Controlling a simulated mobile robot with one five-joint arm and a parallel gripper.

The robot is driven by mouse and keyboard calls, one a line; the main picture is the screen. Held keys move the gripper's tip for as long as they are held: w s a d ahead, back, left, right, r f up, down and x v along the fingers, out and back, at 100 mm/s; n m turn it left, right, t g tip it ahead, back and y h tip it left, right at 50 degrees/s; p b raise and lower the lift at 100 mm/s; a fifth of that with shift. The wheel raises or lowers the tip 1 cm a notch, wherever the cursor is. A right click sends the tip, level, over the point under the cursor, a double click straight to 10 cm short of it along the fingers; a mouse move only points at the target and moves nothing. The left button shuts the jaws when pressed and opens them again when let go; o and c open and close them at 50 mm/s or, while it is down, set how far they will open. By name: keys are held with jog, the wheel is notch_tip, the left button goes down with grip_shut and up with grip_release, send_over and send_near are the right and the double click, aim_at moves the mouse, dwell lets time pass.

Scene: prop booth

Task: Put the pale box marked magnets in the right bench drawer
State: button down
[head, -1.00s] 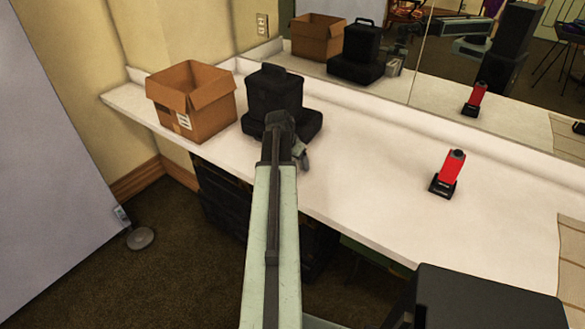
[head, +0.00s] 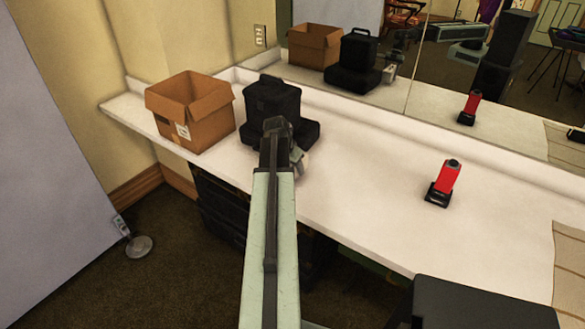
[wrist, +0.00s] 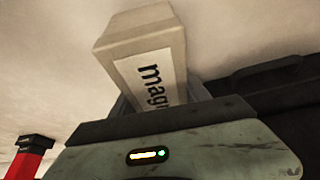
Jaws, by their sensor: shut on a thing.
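The pale box marked magnets (wrist: 150,65) is held in my gripper, its label with the black letters "mag" facing the wrist camera and the rest of the word cut off. The box looks tilted in the wrist view. My gripper (head: 298,160) is shut on it above the white bench, just in front of the black case. In the head view the box is mostly hidden by my arm, with a small pale patch showing beside the gripper. I cannot make out the right bench drawer in either view.
On the white bench (head: 370,205) stand an open cardboard box (head: 205,125), a black case (head: 272,105) and a red and black device (head: 444,183). Dark stacked units (head: 220,205) are under the bench. A mirror runs behind. Bench between case and red device is clear.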

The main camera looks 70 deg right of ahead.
notch_tip(320, 180, up, 16)
jog(key=p, duration=1.5)
jog(key=shift+w, duration=0.1)
